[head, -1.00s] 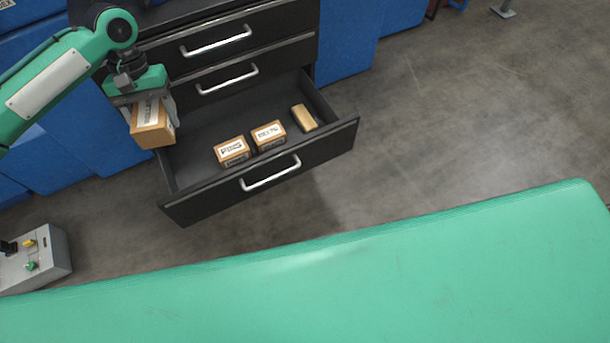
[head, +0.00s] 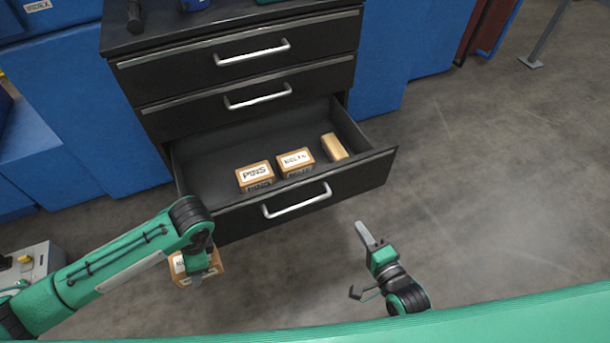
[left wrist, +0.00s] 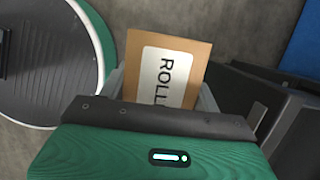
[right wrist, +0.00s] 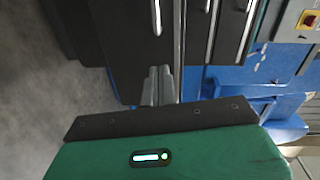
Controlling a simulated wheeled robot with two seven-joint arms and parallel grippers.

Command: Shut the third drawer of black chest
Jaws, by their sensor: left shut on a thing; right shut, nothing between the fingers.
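The black chest (head: 180,62) stands at the back with its third drawer (head: 352,182) pulled out; the two drawers above are shut. In the drawer lie a box marked PINS (head: 255,177), a second labelled box (head: 296,162) and a plain wooden block (head: 334,147).
Blue cabinets (head: 75,120) flank the chest. A grey control box (head: 38,262) stands at the left. A green surface (head: 500,320) spans the front edge. Grey floor (head: 500,150) lies open to the right.

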